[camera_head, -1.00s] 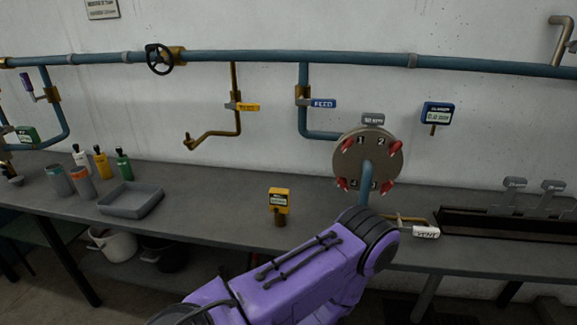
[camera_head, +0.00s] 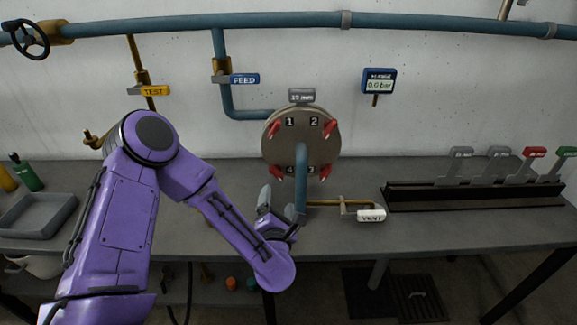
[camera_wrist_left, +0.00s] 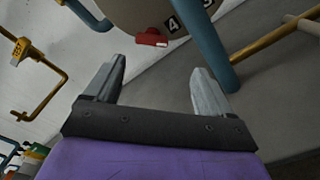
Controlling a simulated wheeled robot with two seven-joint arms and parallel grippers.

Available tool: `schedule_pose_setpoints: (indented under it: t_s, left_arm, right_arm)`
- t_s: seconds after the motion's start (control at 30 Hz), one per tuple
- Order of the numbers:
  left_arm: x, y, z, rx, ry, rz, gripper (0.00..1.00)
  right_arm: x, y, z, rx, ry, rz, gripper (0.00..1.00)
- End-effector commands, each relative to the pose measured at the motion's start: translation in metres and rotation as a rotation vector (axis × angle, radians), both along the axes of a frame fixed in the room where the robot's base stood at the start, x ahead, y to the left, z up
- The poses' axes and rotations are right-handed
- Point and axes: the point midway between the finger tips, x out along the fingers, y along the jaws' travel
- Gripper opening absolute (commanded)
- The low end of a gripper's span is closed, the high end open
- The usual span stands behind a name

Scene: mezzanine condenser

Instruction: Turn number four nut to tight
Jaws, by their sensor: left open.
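The round flange (camera_head: 300,148) on the wall pipe has red wing-like nuts beside number labels. The number four nut (camera_head: 275,172) is at its lower left; in the left wrist view this red nut (camera_wrist_left: 150,38) sits beside the label 4. My left gripper (camera_head: 265,195) is just below the flange, pointing up at its lower left. In the left wrist view the left gripper (camera_wrist_left: 160,72) has its fingers wide apart with nothing between them, and the nut lies beyond the fingertips, apart from them. My right gripper is not in view.
A blue pipe (camera_head: 300,190) runs down from the flange centre, close to the gripper's right. A brass VENT valve (camera_head: 371,215) lies to the right. A dark rack (camera_head: 470,196) with several tagged tools stands farther right. A grey tray (camera_head: 38,215) is at left.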

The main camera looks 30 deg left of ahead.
Motion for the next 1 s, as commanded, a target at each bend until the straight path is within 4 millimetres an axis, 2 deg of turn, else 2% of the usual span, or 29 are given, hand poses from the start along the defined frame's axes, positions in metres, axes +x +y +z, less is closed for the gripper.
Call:
schedule_pose_setpoints:
  t_s: [0.03, 0.17, 0.33, 0.5, 0.63, 0.87, 0.9, 0.97, 1.0]
  left_arm:
    - [0.002, 0.004, 0.007, -0.024, -0.031, 0.014, 0.83]
    - [0.02, 0.014, 0.011, -0.027, -0.037, 0.015, 0.83]
    - [0.059, 0.032, 0.008, -0.024, -0.03, 0.009, 0.83]
    - [0.085, 0.048, 0.004, -0.023, -0.026, 0.009, 0.83]
    - [0.093, 0.053, 0.003, -0.021, -0.024, 0.008, 0.83]
    - [0.094, 0.054, 0.002, -0.023, -0.024, 0.007, 0.83]
    - [0.094, 0.054, 0.002, -0.023, -0.024, 0.007, 0.76]
    - [0.094, 0.054, 0.002, -0.022, -0.024, 0.007, 0.57]
    - [0.094, 0.054, 0.002, -0.021, -0.024, 0.008, 0.44]
  right_arm:
    - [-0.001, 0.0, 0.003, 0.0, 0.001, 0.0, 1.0]
    - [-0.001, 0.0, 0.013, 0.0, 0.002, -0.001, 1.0]
    - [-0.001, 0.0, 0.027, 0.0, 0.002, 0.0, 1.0]
    - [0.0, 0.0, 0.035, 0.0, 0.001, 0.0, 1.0]
    - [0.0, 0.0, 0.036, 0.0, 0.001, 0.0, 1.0]
    - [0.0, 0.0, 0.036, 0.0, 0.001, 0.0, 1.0]
    - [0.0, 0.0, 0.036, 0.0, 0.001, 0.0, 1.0]
    - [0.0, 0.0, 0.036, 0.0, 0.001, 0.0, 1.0]
    - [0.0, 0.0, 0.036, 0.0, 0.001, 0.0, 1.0]
